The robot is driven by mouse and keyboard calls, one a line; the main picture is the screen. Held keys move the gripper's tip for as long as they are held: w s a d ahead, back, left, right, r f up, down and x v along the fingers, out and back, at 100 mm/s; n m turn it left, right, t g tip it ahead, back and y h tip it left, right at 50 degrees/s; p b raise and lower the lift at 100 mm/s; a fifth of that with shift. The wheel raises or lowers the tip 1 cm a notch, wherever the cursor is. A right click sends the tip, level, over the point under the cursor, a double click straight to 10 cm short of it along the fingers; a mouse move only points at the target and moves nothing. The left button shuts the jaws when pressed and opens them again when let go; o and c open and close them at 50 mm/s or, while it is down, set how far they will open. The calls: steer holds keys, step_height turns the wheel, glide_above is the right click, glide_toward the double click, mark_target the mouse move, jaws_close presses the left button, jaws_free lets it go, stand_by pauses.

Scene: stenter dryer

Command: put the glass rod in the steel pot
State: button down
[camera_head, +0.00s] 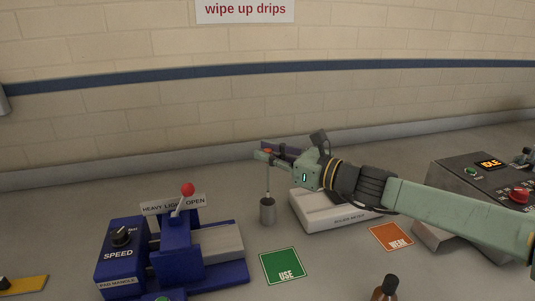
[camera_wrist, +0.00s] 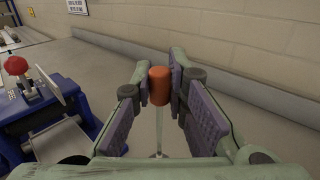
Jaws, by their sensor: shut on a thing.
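My gripper (camera_head: 263,152) is shut on the glass rod (camera_head: 268,180) near its orange top end. The rod hangs upright below the fingers. In the wrist view the orange cap (camera_wrist: 159,86) sits between the two fingertips, with the thin clear rod (camera_wrist: 159,130) below it. The steel pot (camera_head: 267,213) is a small grey cylinder standing on the bench, right under the rod. The rod's lower end meets the pot's mouth in the head view; whether it is inside or just behind the rim I cannot tell.
A blue pad mangle (camera_head: 172,255) with a red-knobbed lever stands left of the pot. A white flat device (camera_head: 330,212) is to the right, under my arm. A green USE card (camera_head: 283,266), an orange card (camera_head: 391,237) and a brown bottle (camera_head: 385,290) are nearer. A grey control box (camera_head: 480,180) stands far right.

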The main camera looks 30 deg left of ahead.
steer(key=shift+f+b, duration=2)
steer(key=shift+f, duration=1.4)
steer(key=c, duration=1.5)
jaws_free()
steer(key=o, duration=0.4)
